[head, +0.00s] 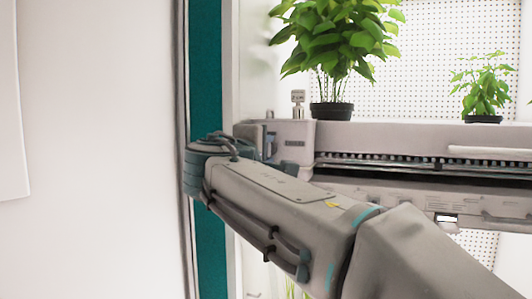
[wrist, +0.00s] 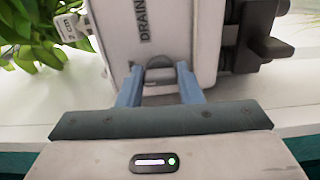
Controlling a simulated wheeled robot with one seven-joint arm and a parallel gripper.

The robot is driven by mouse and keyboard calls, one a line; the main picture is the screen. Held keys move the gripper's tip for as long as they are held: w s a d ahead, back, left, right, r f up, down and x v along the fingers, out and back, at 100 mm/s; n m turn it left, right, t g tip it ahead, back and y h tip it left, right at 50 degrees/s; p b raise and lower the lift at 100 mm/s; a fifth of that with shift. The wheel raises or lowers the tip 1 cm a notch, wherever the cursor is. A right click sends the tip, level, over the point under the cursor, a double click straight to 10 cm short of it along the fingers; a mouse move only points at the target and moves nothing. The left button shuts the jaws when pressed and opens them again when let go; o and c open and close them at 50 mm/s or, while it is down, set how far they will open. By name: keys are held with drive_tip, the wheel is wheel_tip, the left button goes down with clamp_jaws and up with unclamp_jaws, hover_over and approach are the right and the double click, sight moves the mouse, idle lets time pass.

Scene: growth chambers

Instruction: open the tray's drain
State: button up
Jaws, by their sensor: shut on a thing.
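The white tray (head: 400,135) runs across the right of the head view, with a pale box at its left end. In the wrist view this drain box (wrist: 172,22) carries a label reading DRAIN. A small dark grey drain knob (wrist: 160,74) sits low on its face, below the label. My gripper (wrist: 159,80) has its two blue fingers on either side of the knob and is shut on it. In the head view my arm hides most of the gripper and the knob. I cannot tell from the frames whether the drain is open.
A large leafy plant (head: 331,112) in a black pot and a smaller potted plant (head: 485,118) stand on the tray. A small tagged fitting (head: 298,104) stands above the box. Dark fittings (wrist: 262,45) jut from the box's right side. A teal post (head: 208,60) stands left of it.

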drive_tip(key=shift+f, duration=0.1)
drive_tip(key=o, duration=1)
drive_tip(key=p+v, duration=0.1)
drive_tip(key=v, duration=1.2)
drive_tip(key=shift+s, duration=0.4)
